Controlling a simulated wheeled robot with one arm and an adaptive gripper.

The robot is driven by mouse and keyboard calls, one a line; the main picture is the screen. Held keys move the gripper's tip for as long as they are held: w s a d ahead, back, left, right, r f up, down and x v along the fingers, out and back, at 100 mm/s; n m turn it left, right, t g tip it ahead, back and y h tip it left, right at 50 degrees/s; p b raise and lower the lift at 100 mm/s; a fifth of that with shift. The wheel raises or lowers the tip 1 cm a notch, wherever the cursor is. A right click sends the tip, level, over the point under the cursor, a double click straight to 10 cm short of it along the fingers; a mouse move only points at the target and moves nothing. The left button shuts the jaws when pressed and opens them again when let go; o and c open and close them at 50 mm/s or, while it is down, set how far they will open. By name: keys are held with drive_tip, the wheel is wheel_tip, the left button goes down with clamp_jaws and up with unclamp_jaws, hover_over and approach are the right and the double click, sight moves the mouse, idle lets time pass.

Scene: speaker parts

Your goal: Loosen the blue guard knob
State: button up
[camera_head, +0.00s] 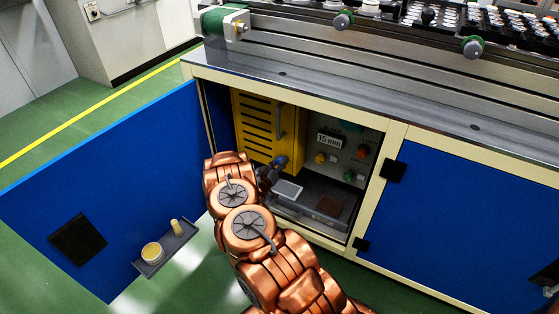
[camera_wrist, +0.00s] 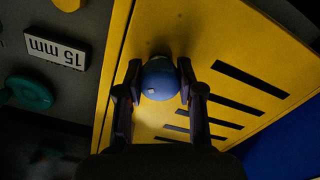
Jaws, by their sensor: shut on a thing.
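The blue guard knob (camera_wrist: 159,78) is a round knob on the yellow slotted guard (camera_wrist: 220,40) in the wrist view. My gripper (camera_wrist: 160,88) is shut on the knob, with one finger on each side of it. In the head view the yellow guard (camera_head: 253,118) stands upright inside the open cabinet, with a handle along its right side. My gripper (camera_head: 272,172) is at its lower right there. I cannot clearly tell the knob from the dark fingers in that view.
Right of the guard is a panel with a "15 mm" sign (camera_head: 329,140) and several coloured knobs. A grey tray (camera_head: 310,216) lies below. The open blue door (camera_head: 120,160) is at left, with a small shelf (camera_head: 166,250). Another blue door (camera_head: 460,210) is at right.

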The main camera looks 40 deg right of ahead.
drive_tip(key=n+p, duration=0.1)
drive_tip(key=n, duration=0.4)
drive_tip(key=shift+d+r+n, duration=0.1)
drive_tip(key=shift+n, duration=0.2)
drive_tip(key=n+p, duration=0.1)
drive_tip(key=n, duration=0.4)
drive_tip(key=shift+s, duration=0.1)
idle(0.3)
drive_tip(key=o, duration=1.2)
drive_tip(key=shift+n, duration=0.3)
drive_tip(key=shift+a, duration=0.2)
drive_tip(key=shift+a, duration=0.35)
drive_tip(key=v, duration=1.1)
